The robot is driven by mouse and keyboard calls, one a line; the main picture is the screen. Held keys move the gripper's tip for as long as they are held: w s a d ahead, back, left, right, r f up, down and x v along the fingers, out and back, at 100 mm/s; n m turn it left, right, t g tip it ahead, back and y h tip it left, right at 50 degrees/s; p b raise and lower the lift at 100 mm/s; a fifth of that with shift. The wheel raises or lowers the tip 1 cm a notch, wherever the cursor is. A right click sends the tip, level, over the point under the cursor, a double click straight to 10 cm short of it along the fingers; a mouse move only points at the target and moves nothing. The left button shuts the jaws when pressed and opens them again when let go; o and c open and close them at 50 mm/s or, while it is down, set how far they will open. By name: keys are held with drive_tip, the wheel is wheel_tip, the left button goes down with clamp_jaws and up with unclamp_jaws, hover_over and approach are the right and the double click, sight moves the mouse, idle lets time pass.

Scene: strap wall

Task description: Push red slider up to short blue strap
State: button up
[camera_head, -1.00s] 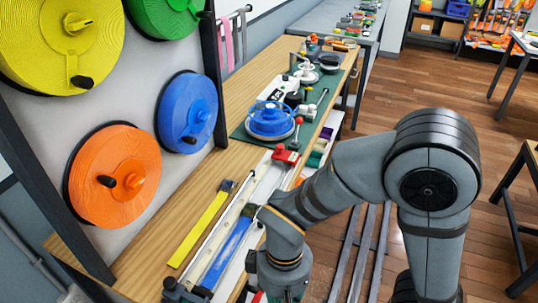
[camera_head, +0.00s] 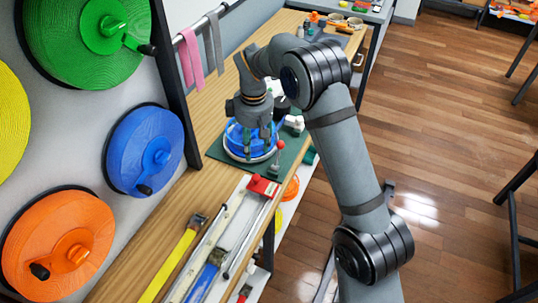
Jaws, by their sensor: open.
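The red slider (camera_head: 262,186) sits at the far end of a long metal rail (camera_head: 244,238) on the wooden bench. The short blue strap (camera_head: 204,281) lies along the track at the near end, at the bottom of the view, apart from the slider. My gripper (camera_head: 260,145) points down with its fingers open, over or beside a round blue reel on the bench. It is beyond the red slider and looks apart from it. The exact gap between fingertips and reel cannot be told.
The blue reel (camera_head: 234,143) stands on a green mat (camera_head: 218,150). A yellow strap (camera_head: 172,264) lies left of the rail. Large orange (camera_head: 70,235), blue (camera_head: 140,140) and green (camera_head: 70,35) reels hang on the wall panel.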

sight(256, 176)
drive_tip(key=s+f+n, duration=0.1)
drive_tip(key=f, duration=0.2)
drive_tip(key=s+f+n+p, duration=0.1)
drive_tip(key=f+n, duration=0.1)
drive_tip(key=f, duration=0.1)
drive_tip(key=s+f+n+p, duration=0.1)
drive_tip(key=f+n, duration=0.1)
drive_tip(key=f, duration=0.1)
drive_tip(key=shift+f+g, duration=0.4)
drive_tip(key=shift+w, duration=0.1)
clamp_jaws()
idle(0.4)
idle(0.4)
